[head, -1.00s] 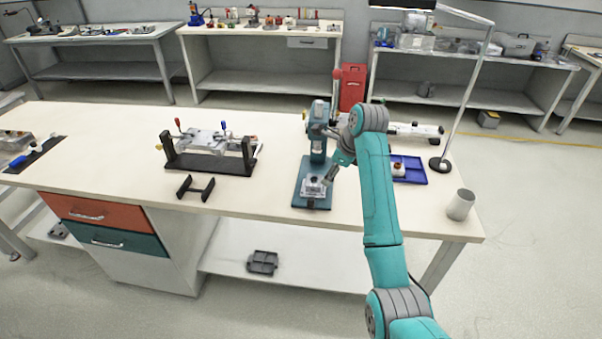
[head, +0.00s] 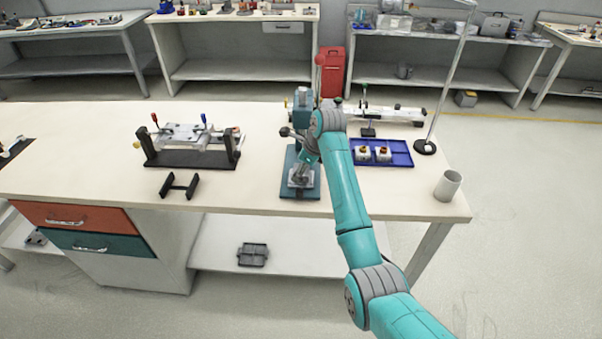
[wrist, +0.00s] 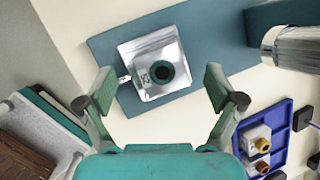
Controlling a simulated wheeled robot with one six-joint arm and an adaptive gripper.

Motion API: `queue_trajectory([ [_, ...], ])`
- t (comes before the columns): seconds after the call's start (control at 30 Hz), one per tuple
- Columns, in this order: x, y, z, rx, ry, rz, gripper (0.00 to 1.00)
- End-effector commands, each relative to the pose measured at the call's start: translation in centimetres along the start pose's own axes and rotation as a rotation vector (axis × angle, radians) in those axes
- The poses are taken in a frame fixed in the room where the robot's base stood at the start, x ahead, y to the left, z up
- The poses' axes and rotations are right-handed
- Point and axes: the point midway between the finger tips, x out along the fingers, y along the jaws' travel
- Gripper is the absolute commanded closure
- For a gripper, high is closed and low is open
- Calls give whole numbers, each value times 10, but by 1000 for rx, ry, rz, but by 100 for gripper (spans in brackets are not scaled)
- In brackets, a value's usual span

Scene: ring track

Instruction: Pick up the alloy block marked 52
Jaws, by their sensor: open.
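The alloy block marked 52 (wrist: 153,65) is a shiny square metal block with a dark round hole in its top. It sits on the blue-grey base plate (wrist: 108,45) of the bench press (head: 301,120). In the head view the block (head: 299,178) shows small at the foot of the press, beside my arm's end. In the wrist view my gripper (wrist: 160,84) is open and empty. Its two fingers are spread left and right of the block's near part. I cannot tell how far above the block they are.
The press's metal ram (wrist: 288,46) hangs at the upper right of the wrist view. A blue tray (head: 398,152) with two small pale blocks lies right of the press. A clamp fixture (head: 190,158), a dark stand (head: 180,186) and a grey cup (head: 447,186) share the bench.

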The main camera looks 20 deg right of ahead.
Motion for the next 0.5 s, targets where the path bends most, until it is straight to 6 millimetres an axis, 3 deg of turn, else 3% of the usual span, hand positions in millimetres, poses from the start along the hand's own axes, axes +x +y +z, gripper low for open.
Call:
queue_trajectory([
  [0.13,14,-1,1,0,0,-1,8],
  [0.4,17,-1,1,0,-1,-2,8],
  [0.5,17,-1,1,0,-1,-2,30],
])
